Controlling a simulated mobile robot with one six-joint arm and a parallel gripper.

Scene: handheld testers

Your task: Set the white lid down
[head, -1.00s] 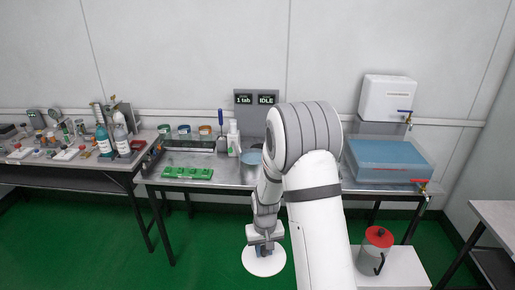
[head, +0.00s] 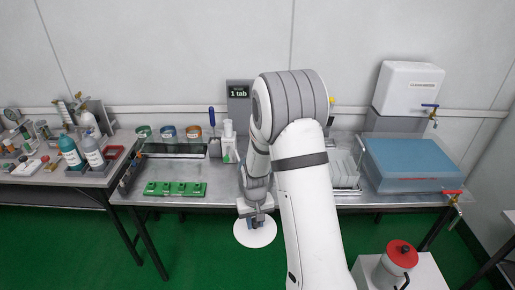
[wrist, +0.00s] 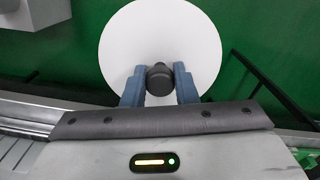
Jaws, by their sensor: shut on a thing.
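The white lid (head: 241,236) is a round flat disc with a dark knob (wrist: 159,78) at its centre. My gripper (wrist: 159,84) is shut on that knob, with one blue finger on each side of it. In the head view my gripper (head: 256,222) hangs in front of the metal table's front edge, and the lid shows against the green floor. In the wrist view the lid (wrist: 125,45) lies roughly face-on, with green floor around it. My arm hides part of the lid's surroundings in the head view.
A red-lidded canister (head: 397,262) stands on a white stand at lower right. Bare tabletop shows right of the green rack.

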